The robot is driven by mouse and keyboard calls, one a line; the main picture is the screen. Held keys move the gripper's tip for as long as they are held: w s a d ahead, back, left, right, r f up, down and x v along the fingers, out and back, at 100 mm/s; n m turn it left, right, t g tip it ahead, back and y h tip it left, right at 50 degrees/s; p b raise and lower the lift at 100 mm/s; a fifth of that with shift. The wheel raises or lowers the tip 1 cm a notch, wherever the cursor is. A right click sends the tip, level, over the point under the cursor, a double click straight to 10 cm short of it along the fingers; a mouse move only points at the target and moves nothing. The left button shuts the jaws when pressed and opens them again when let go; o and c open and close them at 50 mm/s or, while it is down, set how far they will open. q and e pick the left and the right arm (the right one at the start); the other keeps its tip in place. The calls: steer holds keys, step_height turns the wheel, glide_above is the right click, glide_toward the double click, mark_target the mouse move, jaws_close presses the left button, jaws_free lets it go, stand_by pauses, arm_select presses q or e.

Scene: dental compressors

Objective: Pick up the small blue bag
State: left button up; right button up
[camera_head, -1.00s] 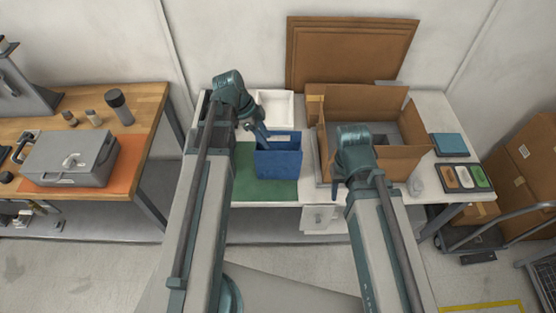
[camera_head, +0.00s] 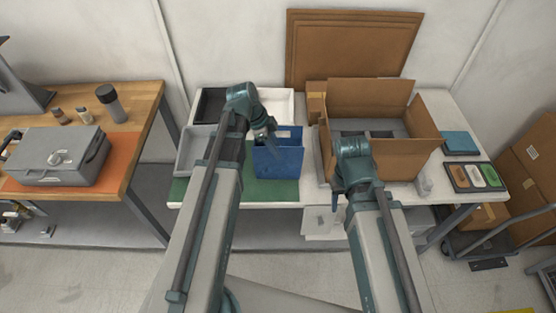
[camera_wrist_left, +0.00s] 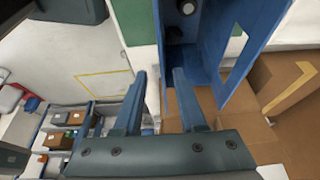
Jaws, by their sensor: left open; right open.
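The small blue bag (camera_head: 278,163) stands upright on the green mat (camera_head: 252,193) on the white table. It has a cut-out near its top edge. My left gripper (camera_head: 270,146) is open at the bag's upper left part. In the left wrist view the blue bag (camera_wrist_left: 245,35) fills the upper right, its cut-out showing. There the two open fingers (camera_wrist_left: 160,75) are apart with nothing between them, close to the bag; contact cannot be told. My right gripper (camera_head: 343,195) hangs in front of the cardboard box, with its fingertips hard to see.
An open cardboard box (camera_head: 405,158) stands right of the bag. A white tray (camera_head: 278,103), a black tray (camera_head: 210,105) and a grey bin (camera_head: 193,150) lie behind and left. A wooden bench with a grey case (camera_head: 55,157) is at the far left.

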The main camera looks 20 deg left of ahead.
arm_select(q)
steer(key=b+x, duration=0.3)
steer(key=x, duration=0.1)
steer(key=shift+w+f, duration=0.15)
steer(key=shift+w, duration=0.05)
jaws_close()
stand_by(1.2)
